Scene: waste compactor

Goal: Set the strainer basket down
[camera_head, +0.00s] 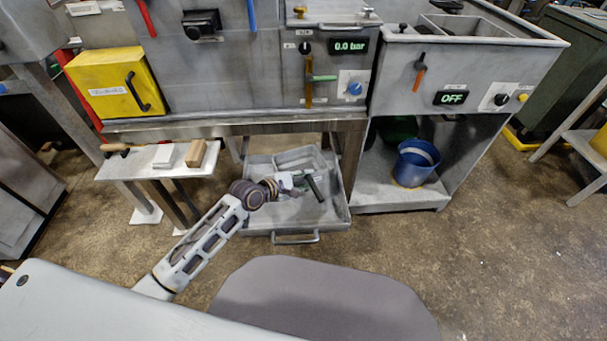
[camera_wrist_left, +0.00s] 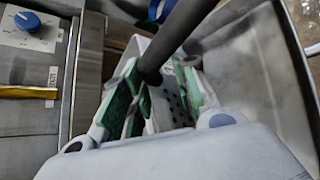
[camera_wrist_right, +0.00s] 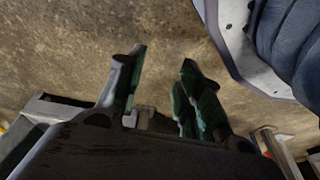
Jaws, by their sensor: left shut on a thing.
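The strainer basket (camera_head: 301,157) is a light grey box in the back of a grey metal pull-out tray (camera_head: 340,215) under the bench. A dark handle bar (camera_head: 315,188) reaches forward from it. My left gripper (camera_head: 300,180) is over the tray, shut on this handle. In the left wrist view the dark bar (camera_wrist_left: 186,32) passes between the green-padded fingers (camera_wrist_left: 152,80), with the perforated basket wall (camera_wrist_left: 165,108) below. Whether the basket touches the tray floor is hard to tell. My right gripper (camera_wrist_right: 162,65) shows only in its wrist view, open and empty above the floor.
The tray has a front pull handle (camera_head: 296,240). A blue bucket (camera_head: 416,163) stands on the lower shelf to the right. A small white side table (camera_head: 125,168) with blocks and a tool is at the left. Floor in front right is clear.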

